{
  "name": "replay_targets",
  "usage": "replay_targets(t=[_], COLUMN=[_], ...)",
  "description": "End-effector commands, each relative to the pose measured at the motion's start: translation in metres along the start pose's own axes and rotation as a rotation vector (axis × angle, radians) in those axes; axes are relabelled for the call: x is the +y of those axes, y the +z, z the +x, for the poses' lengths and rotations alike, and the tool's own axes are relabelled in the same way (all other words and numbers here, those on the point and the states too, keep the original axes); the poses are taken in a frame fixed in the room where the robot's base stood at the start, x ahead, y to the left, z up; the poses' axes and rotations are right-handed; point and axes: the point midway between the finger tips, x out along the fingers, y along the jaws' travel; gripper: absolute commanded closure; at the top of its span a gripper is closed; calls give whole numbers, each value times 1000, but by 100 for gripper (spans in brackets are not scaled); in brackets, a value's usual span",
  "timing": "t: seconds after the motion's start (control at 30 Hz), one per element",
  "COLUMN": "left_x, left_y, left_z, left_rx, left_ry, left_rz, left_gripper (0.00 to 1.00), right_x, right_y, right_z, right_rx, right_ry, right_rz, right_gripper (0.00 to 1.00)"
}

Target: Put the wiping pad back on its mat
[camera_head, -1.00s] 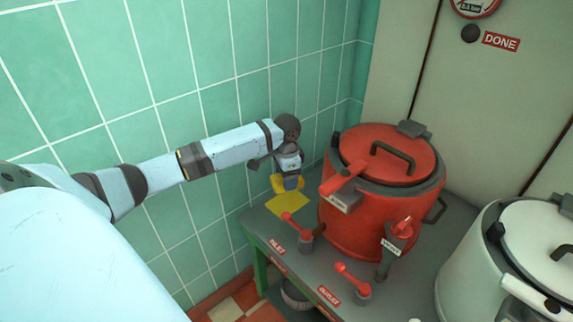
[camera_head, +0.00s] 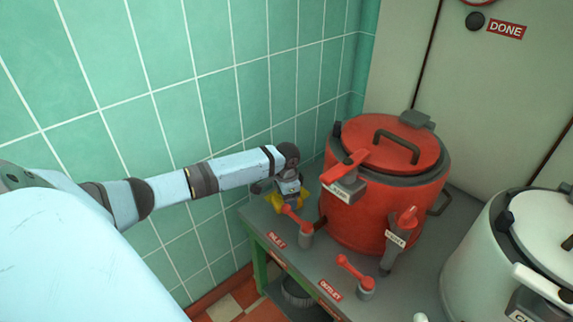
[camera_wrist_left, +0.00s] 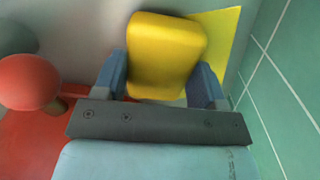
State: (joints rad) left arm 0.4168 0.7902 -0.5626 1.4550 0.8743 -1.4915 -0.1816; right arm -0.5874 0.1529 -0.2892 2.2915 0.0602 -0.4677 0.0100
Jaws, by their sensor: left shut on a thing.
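The yellow wiping pad (camera_wrist_left: 165,55) is between the two blue-grey fingers of my left gripper (camera_wrist_left: 160,82) in the left wrist view. The flat yellow mat (camera_wrist_left: 228,32) shows behind the pad, to its right, and the pad covers part of it. In the head view my left gripper (camera_head: 289,196) points down low over the mat's place at the back left of the worktop. Only yellow patches show around it there, and I cannot tell pad from mat or whether they touch. My right gripper is in neither view.
The red kettle (camera_head: 365,215) stands close to the right of my left gripper. The red inlet lever (camera_head: 296,222) is just in front of the gripper, and the outlet lever (camera_head: 354,272) is farther forward. The tiled wall (camera_head: 215,120) is close behind. A white kettle (camera_head: 475,270) stands at right.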

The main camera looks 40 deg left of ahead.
Motion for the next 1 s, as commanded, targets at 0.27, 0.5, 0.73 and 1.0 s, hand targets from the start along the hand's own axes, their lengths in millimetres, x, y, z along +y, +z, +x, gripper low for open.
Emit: replay_targets(t=[0.27, 0.5, 0.73, 1.0], left_x=[0, 0, 0, 0], left_y=[0, 0, 0, 0], left_z=[3, 2, -18, -76], left_rx=[0, 0, 1, 1], left_ry=[1, 0, -1, -1], left_rz=[0, 0, 1, 1], left_gripper=[12, 10, 10, 10], right_x=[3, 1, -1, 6], right_y=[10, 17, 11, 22], right_z=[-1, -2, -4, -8], right_rx=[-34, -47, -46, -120], right_ry=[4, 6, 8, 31], right_rz=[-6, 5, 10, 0], right_gripper=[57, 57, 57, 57])
